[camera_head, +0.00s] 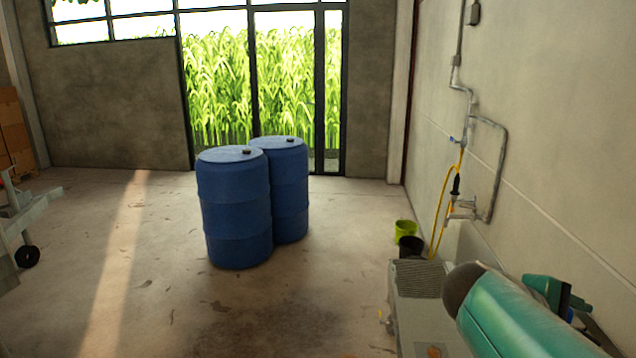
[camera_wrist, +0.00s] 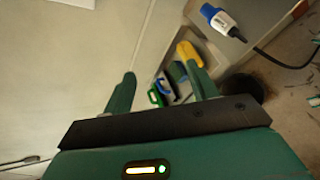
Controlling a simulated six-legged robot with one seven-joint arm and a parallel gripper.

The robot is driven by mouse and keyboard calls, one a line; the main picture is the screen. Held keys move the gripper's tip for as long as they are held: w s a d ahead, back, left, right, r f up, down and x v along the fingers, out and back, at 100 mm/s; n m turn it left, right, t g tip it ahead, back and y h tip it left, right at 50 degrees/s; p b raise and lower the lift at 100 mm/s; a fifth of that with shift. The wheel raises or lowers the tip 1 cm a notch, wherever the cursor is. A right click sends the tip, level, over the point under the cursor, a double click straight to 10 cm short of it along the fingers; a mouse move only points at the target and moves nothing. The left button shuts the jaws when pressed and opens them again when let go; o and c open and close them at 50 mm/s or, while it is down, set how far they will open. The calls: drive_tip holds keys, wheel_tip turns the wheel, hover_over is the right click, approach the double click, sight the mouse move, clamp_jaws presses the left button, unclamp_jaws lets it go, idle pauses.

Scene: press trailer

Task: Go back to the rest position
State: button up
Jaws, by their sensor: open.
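My gripper (camera_wrist: 158,62) shows in the wrist view with its two green fingers apart. No object is clamped between them. Beyond the fingers, close to the pale wall, are a yellow item (camera_wrist: 189,52) and several green, blue and white items, partly hidden by the right finger. In the head view my green arm reaches in at the lower right, beside the wall.
Two blue barrels (camera_head: 235,215) stand mid-floor. A grey unit (camera_head: 425,305), a green bucket (camera_head: 405,229) and a black bucket (camera_head: 410,246) stand by the right wall, below pipes and a yellow hose (camera_head: 442,205). A wheeled metal frame (camera_head: 20,225) is at left. The left-centre floor is clear.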

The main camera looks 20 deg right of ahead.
drive_tip(key=w+a+f+m+t+y, duration=0.1)
drive_tip(key=a+y, duration=0.3)
drive_tip(key=a, duration=0.6)
drive_tip(key=w+a+f+m+t+y, duration=0.1)
drive_tip(key=w+a+f+t+y, duration=0.2)
drive_tip(key=a, duration=0.8)
drive_tip(key=w+a+f+m+t+y, duration=0.2)
drive_tip(key=w+a+f+t+y, duration=0.1)
drive_tip(key=a, duration=0.7)
drive_tip(key=shift+a+f+t+y, duration=0.45)
drive_tip(key=shift+f+y, duration=0.3)
drive_tip(key=shift+y, duration=0.45)
drive_tip(key=shift+d, duration=0.15)
drive_tip(key=c, duration=0.5)
drive_tip(key=shift+d, duration=0.15)
